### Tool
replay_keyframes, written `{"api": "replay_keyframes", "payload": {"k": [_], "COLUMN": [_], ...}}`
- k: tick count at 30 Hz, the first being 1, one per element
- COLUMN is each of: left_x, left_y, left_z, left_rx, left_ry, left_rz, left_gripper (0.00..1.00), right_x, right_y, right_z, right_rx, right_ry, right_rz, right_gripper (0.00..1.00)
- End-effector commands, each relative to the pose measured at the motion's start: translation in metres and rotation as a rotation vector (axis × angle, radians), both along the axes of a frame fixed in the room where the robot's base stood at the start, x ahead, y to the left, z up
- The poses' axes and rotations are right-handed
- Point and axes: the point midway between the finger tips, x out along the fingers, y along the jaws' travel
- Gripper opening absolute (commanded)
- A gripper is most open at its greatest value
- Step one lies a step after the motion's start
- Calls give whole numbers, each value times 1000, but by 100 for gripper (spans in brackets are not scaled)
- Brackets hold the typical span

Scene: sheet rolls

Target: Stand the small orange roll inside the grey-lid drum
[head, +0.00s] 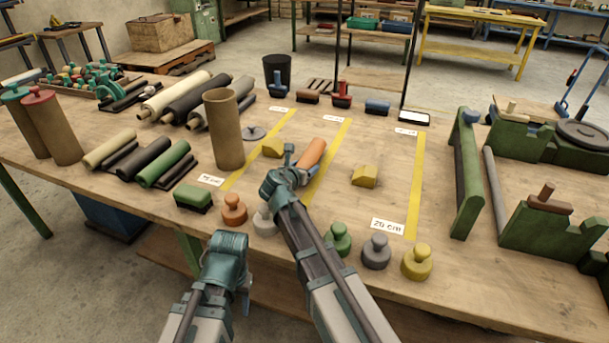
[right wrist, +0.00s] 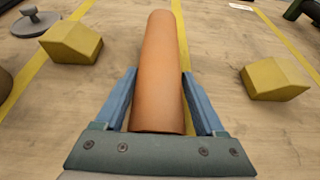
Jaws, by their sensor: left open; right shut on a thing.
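The small orange roll (head: 313,151) is in my right gripper (head: 290,172). In the right wrist view, the blue fingers (right wrist: 158,98) are shut on both sides of the near part of the roll (right wrist: 160,50), which points away from the palm. The tall brown drum (head: 226,140) stands upright and uncovered to the left of my right gripper. Its inside bottom is hidden. A grey lid (head: 253,133) lies flat on the table just right of the drum and also shows in the right wrist view (right wrist: 35,22). My left gripper (head: 230,242) is open and empty at the table's front edge.
Yellow blocks (head: 364,176) lie on either side of the roll. Several knobbed weights (head: 376,251) line the front edge. Dark, beige and green rolls (head: 163,161) lie left of the drum. Two lidded drums (head: 53,130) stand at far left. A green rack (head: 467,175) stands right.

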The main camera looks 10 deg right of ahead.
Motion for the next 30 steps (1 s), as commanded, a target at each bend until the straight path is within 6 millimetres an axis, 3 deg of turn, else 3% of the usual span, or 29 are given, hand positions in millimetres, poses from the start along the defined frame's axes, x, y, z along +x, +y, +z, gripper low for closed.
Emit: {"api": "replay_keyframes", "payload": {"k": [1,13,14,18,28,30], "left_x": [0,0,0,0,0,0], "left_y": [0,0,0,0,0,0], "left_z": [-7,-9,-8,-7,-2,2], "left_rx": [0,0,0,0,0,0], "left_ry": [0,0,0,0,0,0], "left_rz": [0,0,0,0,0,0], "left_gripper": [50,50,50,50,50,50], "right_x": [0,0,0,0,0,-9], "right_y": [0,0,0,0,0,5], "right_z": [-7,-8,-8,-7,-2,2], "right_rx": [-2,-2,0,0,0,0], "right_ry": [-1,-1,0,0,0,0], "right_rz": [0,0,0,0,0,2], "right_gripper": [0,0,75,100,100,100]}}
